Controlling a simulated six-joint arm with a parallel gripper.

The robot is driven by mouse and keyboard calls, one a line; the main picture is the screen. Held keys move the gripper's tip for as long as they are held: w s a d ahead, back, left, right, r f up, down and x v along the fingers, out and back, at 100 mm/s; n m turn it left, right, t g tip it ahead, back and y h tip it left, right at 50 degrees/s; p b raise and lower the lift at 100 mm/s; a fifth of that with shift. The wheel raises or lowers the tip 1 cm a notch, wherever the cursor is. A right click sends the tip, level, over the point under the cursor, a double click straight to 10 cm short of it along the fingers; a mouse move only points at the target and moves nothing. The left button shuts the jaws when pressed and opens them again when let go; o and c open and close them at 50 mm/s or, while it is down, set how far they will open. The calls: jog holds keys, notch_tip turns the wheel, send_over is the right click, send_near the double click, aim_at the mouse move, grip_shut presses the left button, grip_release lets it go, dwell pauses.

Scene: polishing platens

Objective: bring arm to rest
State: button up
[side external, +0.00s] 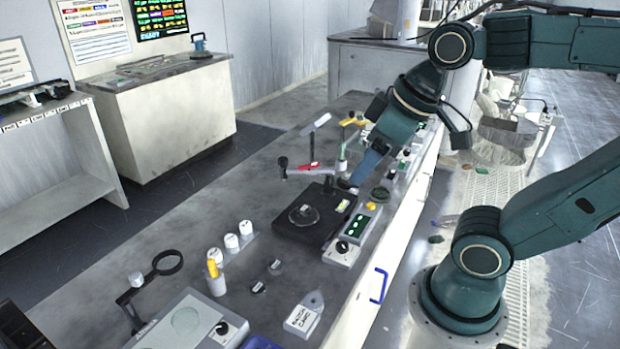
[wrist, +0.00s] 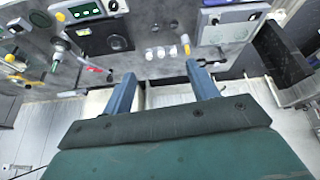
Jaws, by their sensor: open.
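My gripper (side external: 350,184) is in the upper middle of the side view, its blue fingers pointing down and to the left over the bench (side external: 210,205). In the wrist view my gripper (wrist: 160,72) shows two blue fingers spread wide apart with nothing between them. In the side view the fingertips appear near the back right corner of the black polishing unit (side external: 312,215), which has a round platen on top. Their exact height above the bench is hard to tell. The unit also shows in the wrist view (wrist: 105,38), left of the fingers.
A control box (side external: 355,226) with a green display sits beside the unit. Several white jars (side external: 231,243), a yellow-topped bottle (side external: 215,277) and a ring magnifier (side external: 168,262) stand toward the front. A red-handled tool (side external: 308,166) lies behind. A blue handle (side external: 379,285) projects from the bench front.

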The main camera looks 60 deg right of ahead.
jog(key=shift+s+a+f+m, duration=0.15)
jog(key=shift+s+m, duration=0.1)
jog(key=shift+s, duration=0.2)
jog(key=shift+s+a+f+m, duration=0.1)
jog(key=shift+s+m, duration=0.15)
jog(key=shift+s, duration=0.15)
